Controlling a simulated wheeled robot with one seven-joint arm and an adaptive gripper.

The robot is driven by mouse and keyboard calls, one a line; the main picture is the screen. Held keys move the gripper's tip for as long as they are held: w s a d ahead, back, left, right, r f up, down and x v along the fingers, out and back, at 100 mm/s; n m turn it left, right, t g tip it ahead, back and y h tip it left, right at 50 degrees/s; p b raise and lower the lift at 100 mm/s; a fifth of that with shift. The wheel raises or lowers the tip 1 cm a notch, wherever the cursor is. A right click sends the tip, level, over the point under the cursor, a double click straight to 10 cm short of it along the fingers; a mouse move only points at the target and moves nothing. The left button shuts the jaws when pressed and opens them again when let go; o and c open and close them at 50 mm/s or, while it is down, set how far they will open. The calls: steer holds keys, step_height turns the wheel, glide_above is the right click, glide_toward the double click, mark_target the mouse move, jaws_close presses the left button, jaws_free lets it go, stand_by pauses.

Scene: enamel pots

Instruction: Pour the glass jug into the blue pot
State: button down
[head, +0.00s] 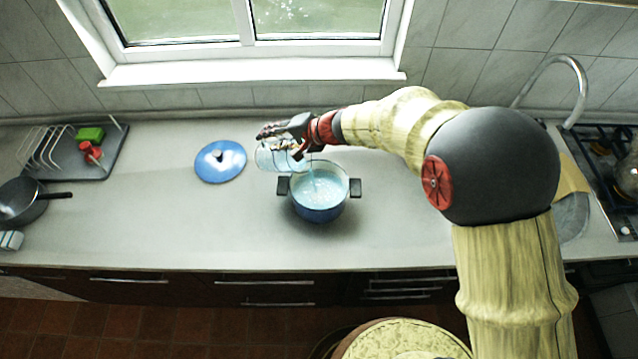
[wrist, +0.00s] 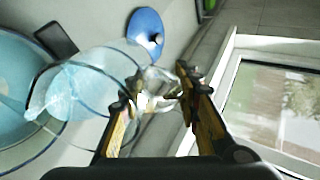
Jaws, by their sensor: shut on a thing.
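The blue pot (head: 318,208) stands open on the counter with two dark handles and pale bluish liquid inside. The glass jug (head: 268,157) is tilted over the pot's back left rim, and a thin stream falls from it into the pot. My gripper (head: 285,135) is shut on the jug just behind the pot. In the wrist view my gripper (wrist: 160,92) has its fingers at the jug's handle. There the jug (wrist: 95,85) is tipped towards the pot (wrist: 15,90), with liquid near its mouth. The exact finger contact is partly hidden in the head view.
A blue lid (head: 220,161) lies flat left of the pot. A dish rack (head: 75,150) with a green sponge and a red item, and a black pan (head: 25,202), are at the far left. A window sill (head: 250,72) is behind. The counter in front is clear.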

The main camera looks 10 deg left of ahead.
steer(key=shift+s+d+r+y+b, duration=0.15)
steer(key=shift+d+y+b, duration=0.5)
steer(key=shift+b, duration=1.45)
stand_by(0.9)
steer(key=shift+a+r, duration=0.1)
steer(key=shift+a, duration=0.05)
steer(key=shift+a+r+p, duration=0.2)
steer(key=shift+r+p, duration=0.1)
steer(key=shift+p, duration=0.7)
steer(key=a+h+p, duration=0.1)
steer(key=h+p, duration=0.1)
steer(key=p, duration=0.3)
steer(key=shift+w+a, duration=0.1)
steer(key=shift+w, duration=0.1)
steer(key=p, duration=0.3)
steer(key=r+h+p, duration=0.1)
steer(key=p, duration=0.2)
steer(key=shift+w+a+r+p, duration=0.1)
steer(key=shift+w+a+p, duration=0.05)
steer(key=shift+a+p, duration=0.25)
steer(key=shift+g+h+p, duration=0.3)
steer(key=shift+h+p, duration=0.05)
steer(key=shift+f, duration=0.5)
steer(key=p, duration=0.3)
steer(key=shift+a+r+h, duration=0.15)
steer(key=shift+a+h, duration=0.1)
steer(key=shift+h, duration=0.15)
